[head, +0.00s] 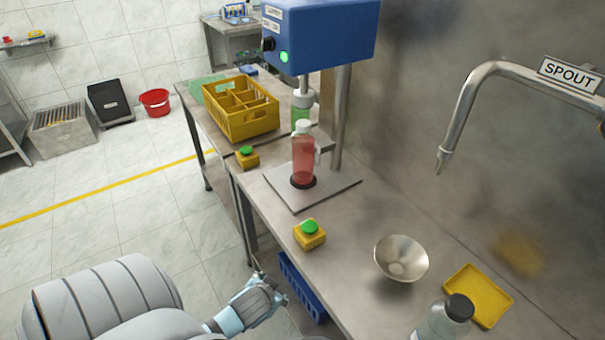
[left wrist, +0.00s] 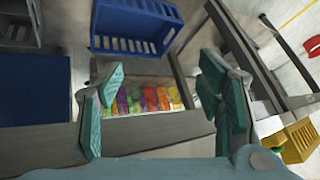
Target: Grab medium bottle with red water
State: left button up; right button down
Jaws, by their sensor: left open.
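The bottle with red water (head: 303,162) stands upright on the metal base plate (head: 326,188) of the blue capping machine (head: 320,35). The red bottle is not in that view. My right gripper is not in view.
A green bottle (head: 299,115) stands behind the red one. A metal funnel (head: 401,259), yellow tray (head: 478,295) and dark-capped bottle (head: 445,318) are at right. A blue crate (left wrist: 135,28) is below the table.

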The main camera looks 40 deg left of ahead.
pick_arm(q)
notch_tip(320, 180, up, 9)
jog(key=w+t, duration=0.1)
jog(key=w, duration=0.1)
jog(key=n+t+y, duration=0.3)
jog(key=t, duration=0.7)
send_near(301, 130)
jog(key=x, duration=1.1)
jog(key=shift+w+a, duration=0.1)
jog(key=shift+w, duration=0.2)
jog(key=shift+w+f, duration=0.1)
jog(key=shift+w, duration=0.1)
jog(key=shift+s+a, duration=0.1)
jog(key=shift+s, duration=0.05)
grip_shut()
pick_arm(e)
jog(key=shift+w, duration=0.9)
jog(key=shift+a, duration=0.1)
